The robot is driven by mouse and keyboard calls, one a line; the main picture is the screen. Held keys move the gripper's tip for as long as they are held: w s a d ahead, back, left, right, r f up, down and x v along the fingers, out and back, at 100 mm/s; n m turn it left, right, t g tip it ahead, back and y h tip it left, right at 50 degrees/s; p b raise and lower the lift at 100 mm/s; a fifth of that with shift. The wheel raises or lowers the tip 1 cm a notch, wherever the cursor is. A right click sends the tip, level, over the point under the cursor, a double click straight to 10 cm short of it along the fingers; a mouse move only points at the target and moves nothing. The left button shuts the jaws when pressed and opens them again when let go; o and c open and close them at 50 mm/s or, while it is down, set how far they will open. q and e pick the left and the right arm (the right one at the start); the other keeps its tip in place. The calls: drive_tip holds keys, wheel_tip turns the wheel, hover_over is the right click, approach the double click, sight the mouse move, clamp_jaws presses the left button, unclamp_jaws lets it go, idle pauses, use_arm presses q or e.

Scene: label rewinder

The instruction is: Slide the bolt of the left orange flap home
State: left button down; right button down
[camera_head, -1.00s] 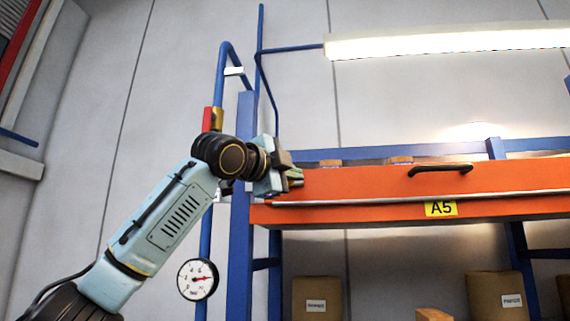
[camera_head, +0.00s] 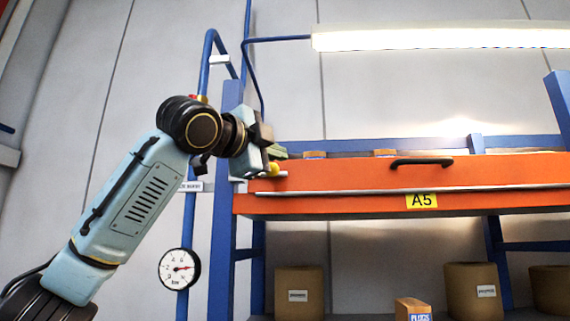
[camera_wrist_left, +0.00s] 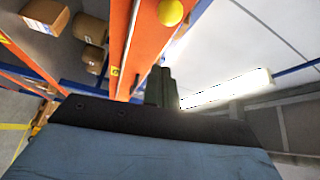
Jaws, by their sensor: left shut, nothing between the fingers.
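The orange flap (camera_head: 330,178) with the A5 label spans the rack front, and its left end is near my left gripper. A yellow ball knob (camera_head: 273,169), apparently the bolt's, sits at that left end on a small pale fitting. My left gripper (camera_head: 280,153) is shut and empty, with its greenish fingertips just above the knob at the flap's upper left corner. In the left wrist view the fingers (camera_wrist_left: 160,84) are together, and the yellow knob (camera_wrist_left: 170,12) shows apart from them in front of the orange flap. The bolt's rod is mostly hidden. My right gripper is out of view.
A blue upright (camera_head: 226,225) and a blue pipe with a pressure gauge (camera_head: 179,268) stand left of the flap. A black handle (camera_head: 421,162) is on the flap. A lit lamp (camera_head: 440,38) hangs above.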

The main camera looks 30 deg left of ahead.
use_arm(q)
drive_tip(key=s, duration=0.3)
drive_tip(key=shift+s+a+f+b, duration=0.15)
drive_tip(key=shift+s+a+b, duration=0.15)
drive_tip(key=shift+s, duration=0.1)
drive_tip(key=shift+d, duration=0.15)
